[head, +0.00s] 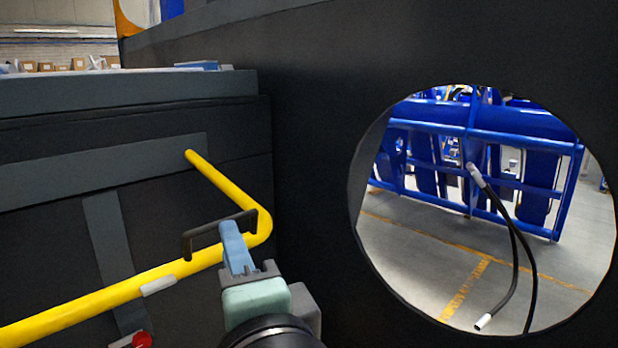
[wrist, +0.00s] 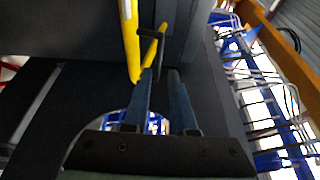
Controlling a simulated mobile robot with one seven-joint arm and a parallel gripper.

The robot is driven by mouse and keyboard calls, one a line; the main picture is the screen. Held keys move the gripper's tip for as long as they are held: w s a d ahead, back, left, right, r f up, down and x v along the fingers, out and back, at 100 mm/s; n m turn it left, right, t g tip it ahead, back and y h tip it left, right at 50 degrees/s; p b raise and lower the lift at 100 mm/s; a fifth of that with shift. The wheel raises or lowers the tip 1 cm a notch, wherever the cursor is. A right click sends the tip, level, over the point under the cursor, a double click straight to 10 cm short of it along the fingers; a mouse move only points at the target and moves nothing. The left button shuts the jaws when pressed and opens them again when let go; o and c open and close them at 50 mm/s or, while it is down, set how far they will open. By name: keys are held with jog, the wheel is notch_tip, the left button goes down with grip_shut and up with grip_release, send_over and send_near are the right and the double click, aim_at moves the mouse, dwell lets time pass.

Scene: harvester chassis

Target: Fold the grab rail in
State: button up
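The yellow grab rail (head: 110,298) crosses the head view from the lower left to a bend right of my gripper, then runs back up-left to the dark panel. A dark loop handle (head: 205,233) stands up from the rail near the bend. My gripper (head: 231,226) is at the loop and rail, its blue finger covering part of both. In the wrist view, the two fingers (wrist: 160,72) stand apart with a gap. The rail (wrist: 130,40) passes near the left fingertip. I cannot tell whether the fingers touch the rail or loop.
A dark wall with a round opening (head: 362,150) stands to the right. Blue machinery (head: 470,115) and a hanging black hose (head: 516,245) show through it. A red knob (head: 142,340) is at the lower left, below the rail. A dark box-like panel (head: 60,185) lies behind the rail.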

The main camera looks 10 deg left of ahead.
jog(key=p+x, duration=0.2)
jog(key=x, duration=0.8)
jog(key=shift+w+p, duration=0.15)
jog(key=shift+p, duration=0.15)
grip_shut()
jog(key=shift+r, duration=0.1)
dwell(0.8)
